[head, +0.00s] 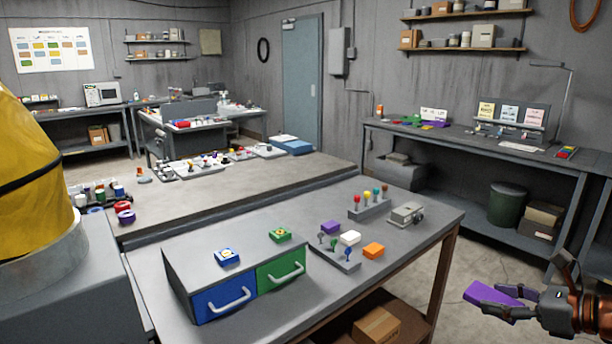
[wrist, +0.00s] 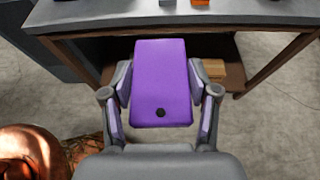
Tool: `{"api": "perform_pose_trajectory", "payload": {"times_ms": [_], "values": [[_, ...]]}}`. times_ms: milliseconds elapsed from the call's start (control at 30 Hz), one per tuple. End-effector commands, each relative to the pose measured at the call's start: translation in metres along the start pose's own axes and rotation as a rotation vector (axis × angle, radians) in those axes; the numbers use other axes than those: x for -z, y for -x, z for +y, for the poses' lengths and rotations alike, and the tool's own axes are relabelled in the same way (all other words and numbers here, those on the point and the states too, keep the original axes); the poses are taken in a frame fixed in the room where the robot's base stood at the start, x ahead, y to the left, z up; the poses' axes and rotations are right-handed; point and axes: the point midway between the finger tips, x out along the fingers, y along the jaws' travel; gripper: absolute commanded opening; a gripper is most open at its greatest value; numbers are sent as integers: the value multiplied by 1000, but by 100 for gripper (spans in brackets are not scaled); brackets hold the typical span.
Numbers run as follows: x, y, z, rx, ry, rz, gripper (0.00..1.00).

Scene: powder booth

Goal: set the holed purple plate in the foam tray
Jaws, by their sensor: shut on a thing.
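The purple plate (head: 490,294) is held in my gripper (head: 515,301) at the lower right of the head view, out in the air beyond the right edge of the near table. In the wrist view the plate (wrist: 160,75) is a flat purple rectangle with one dark hole near its close end. The fingers of my gripper (wrist: 163,95) are shut on its two long sides. I cannot make out the foam tray for certain in either view.
The near grey table (head: 400,255) holds a drawer unit (head: 190,262) with blue and green fronts, several small coloured blocks and a peg rack (head: 370,208). A long bench (head: 470,145) with small coloured items stands along the right wall. Open floor lies between them.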

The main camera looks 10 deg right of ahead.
Motion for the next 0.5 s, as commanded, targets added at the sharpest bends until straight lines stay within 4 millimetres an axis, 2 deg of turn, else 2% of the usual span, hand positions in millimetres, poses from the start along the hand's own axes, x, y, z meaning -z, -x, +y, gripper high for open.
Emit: {"api": "perform_pose_trajectory", "payload": {"times_ms": [267,500], "values": [[-6,-30,-12,37,-16,-3,10],[-14,-75,-27,98,-43,-3,10]]}}
